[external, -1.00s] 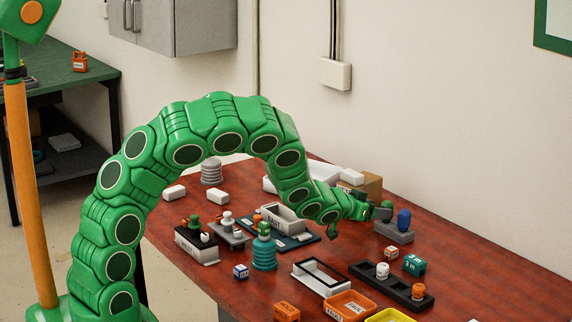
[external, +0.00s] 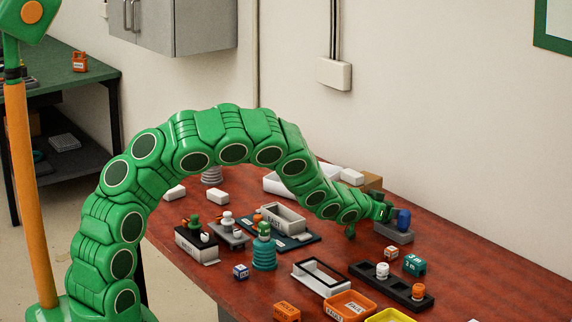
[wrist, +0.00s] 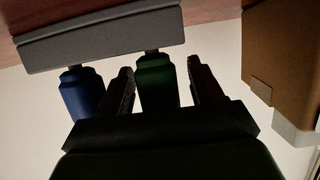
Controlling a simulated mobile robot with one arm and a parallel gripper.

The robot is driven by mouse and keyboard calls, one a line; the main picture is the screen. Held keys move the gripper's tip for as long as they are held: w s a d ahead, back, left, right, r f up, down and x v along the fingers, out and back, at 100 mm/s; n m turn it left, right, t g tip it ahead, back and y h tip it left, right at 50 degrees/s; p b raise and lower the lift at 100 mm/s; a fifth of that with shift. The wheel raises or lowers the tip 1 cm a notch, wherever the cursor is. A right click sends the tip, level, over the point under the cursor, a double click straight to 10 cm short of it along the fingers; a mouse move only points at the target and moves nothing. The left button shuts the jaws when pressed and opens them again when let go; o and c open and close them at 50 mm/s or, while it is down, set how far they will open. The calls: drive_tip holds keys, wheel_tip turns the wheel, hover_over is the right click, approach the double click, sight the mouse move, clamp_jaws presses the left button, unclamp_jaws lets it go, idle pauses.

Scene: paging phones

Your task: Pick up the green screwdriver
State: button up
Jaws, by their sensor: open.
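The green screwdriver (wrist: 156,82) shows its dark green handle in the wrist view, with its shaft in a grey holder (wrist: 100,38). My gripper (wrist: 160,70) is open, with one finger on each side of the green handle and a gap visible on both sides. A blue screwdriver (wrist: 82,95) sits in the same holder, outside my left finger. In the external view my gripper (external: 386,211) is at the grey holder (external: 394,233), close beside the blue screwdriver (external: 403,220). The green screwdriver is hard to separate from my green gripper there.
A brown box (wrist: 283,50) is at the right in the wrist view. On the red-brown table (external: 460,282) are a black rack (external: 365,272), a teal block (external: 414,265), an orange tray (external: 350,307) and a white frame (external: 322,279). The table right of the holder is clear.

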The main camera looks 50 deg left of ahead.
drive_tip(key=c, duration=1.1)
drive_tip(key=shift+o, duration=0.2)
drive_tip(key=shift+r, duration=0.15)
drive_tip(key=shift+r, duration=0.25)
wheel_tip(320, 180, up, 2)
drive_tip(key=shift+r, duration=0.15)
drive_tip(key=s+r, duration=1)
drive_tip(key=s, duration=0.4)
